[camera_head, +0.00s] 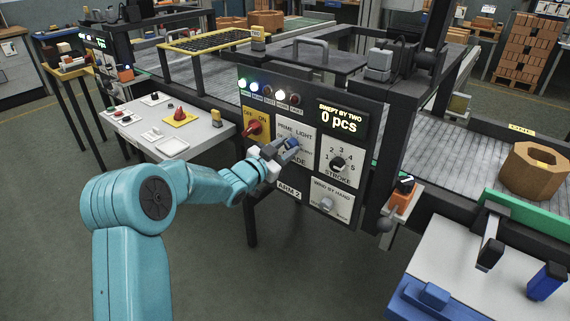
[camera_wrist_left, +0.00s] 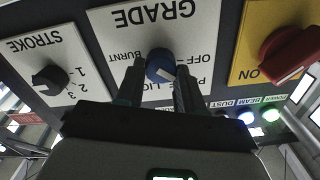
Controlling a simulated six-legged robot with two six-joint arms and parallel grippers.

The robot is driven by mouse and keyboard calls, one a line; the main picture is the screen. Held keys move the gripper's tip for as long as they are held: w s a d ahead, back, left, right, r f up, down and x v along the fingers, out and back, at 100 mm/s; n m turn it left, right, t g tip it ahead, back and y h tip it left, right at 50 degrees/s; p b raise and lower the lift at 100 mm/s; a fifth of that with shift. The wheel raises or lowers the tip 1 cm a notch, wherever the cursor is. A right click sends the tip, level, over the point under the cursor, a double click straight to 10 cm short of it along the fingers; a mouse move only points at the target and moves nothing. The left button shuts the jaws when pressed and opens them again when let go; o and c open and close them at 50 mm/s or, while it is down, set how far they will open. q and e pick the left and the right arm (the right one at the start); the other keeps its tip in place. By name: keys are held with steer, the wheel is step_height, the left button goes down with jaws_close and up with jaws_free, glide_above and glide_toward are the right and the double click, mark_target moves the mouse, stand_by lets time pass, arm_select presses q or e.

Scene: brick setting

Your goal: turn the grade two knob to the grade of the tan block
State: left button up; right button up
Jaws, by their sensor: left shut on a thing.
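The grade knob (camera_wrist_left: 160,66) is round and blue, on a white GRADE plate; it also shows in the head view (camera_head: 291,144). My left gripper (camera_head: 285,148) reaches it from the left and is shut on it, with one dark finger on each side in the left wrist view (camera_wrist_left: 160,86). A white mark on the knob's face points down and right in that upside-down view. PRIME and LIGHT are readable in the head view, OFF and BURNT in the wrist view; the gripper hides other lettering. A tan six-sided block (camera_head: 535,170) with a central hole sits on the conveyor at right.
The control panel (camera_head: 350,95) also carries a red ON/OFF knob (camera_head: 252,129), a black stroke knob (camera_head: 337,165), a wind-by-hand knob (camera_head: 327,203) and several lamps. Its display reads 0 pcs. A small white control desk (camera_head: 185,145) stands at left. Open floor lies below the panel.

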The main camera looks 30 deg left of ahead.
arm_select(q)
steer(key=m+b, duration=0.2)
steer(key=b, duration=0.1)
steer(key=shift+f, duration=0.25)
steer(key=shift+r+m+b, duration=0.2)
steer(key=shift+m+b, duration=0.85)
steer(key=shift+m, duration=0.05)
arm_select(e)
step_height(320, 180, down, 6)
steer(key=shift+f, duration=0.2)
arm_select(q)
steer(key=o, duration=1)
steer(key=shift+o, duration=0.2)
steer(key=shift+s, duration=0.1)
steer(key=s+a, duration=0.1)
steer(key=s, duration=1.5)
arm_select(e)
steer(key=shift+f, duration=0.15)
